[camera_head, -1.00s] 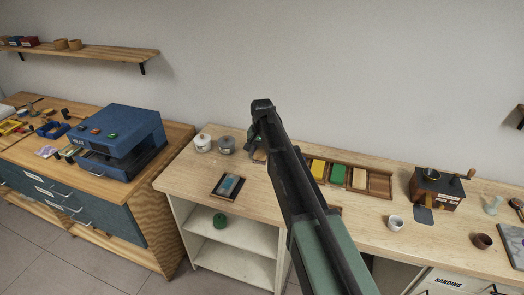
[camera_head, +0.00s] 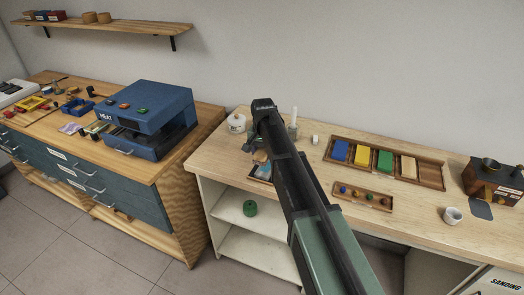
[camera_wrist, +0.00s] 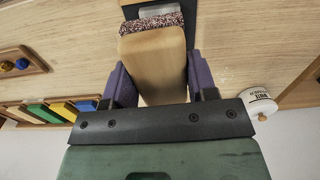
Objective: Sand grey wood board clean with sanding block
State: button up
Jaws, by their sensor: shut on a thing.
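My gripper (camera_head: 256,150) is shut on the sanding block (camera_wrist: 154,62), a pale wooden block with a speckled dark red pad (camera_wrist: 150,23) on its far end. In the wrist view the block sits between the two purple fingers. The board (camera_head: 264,171) shows as a small blue-grey patch in a dark tray, just below the gripper in the head view and partly hidden by my arm. In the wrist view a grey strip of it (camera_wrist: 160,11) shows beyond the pad. I cannot tell whether the pad touches the board.
A white lidded pot (camera_head: 236,123) stands close behind the gripper. A wooden tray of coloured blocks (camera_head: 432,172), a small knob tray (camera_head: 362,193) and a white cup (camera_head: 452,215) lie to the right. A blue machine (camera_head: 148,118) stands on the left bench.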

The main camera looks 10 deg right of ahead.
jog(key=shift+f+b, duration=3.7)
jog(key=shift+f, duration=0.15)
jog(key=shift+w+d+r, duration=0.2)
jog(key=shift+w+d, duration=0.1)
jog(key=shift+w, duration=0.45)
jog(key=shift+w+d, duration=0.65)
jog(key=shift+w, duration=0.35)
jog(key=shift+w+d, duration=0.7)
jog(key=shift+w, duration=0.25)
jog(key=shift+w+d, duration=0.65)
jog(key=shift+w, duration=0.35)
jog(key=shift+s+a, duration=0.75)
jog(key=shift+s, duration=0.45)
jog(key=shift+s+a, duration=0.8)
jog(key=shift+s, duration=0.45)
jog(key=shift+s+a, duration=0.75)
jog(key=shift+s, duration=0.45)
notch_tip(320, 180, up, 8)
jog(key=p, duration=0.8)
jog(key=shift+f, duration=0.2)
jog(key=shift+f, duration=0.1)
jog(key=b, duration=0.6)
send_over(263, 173)
notch_tip(263, 173, down, 6)
jog(key=shift+a, duration=0.1)
jog(key=shift+f+b, duration=1)
jog(key=shift+b, duration=0.1)
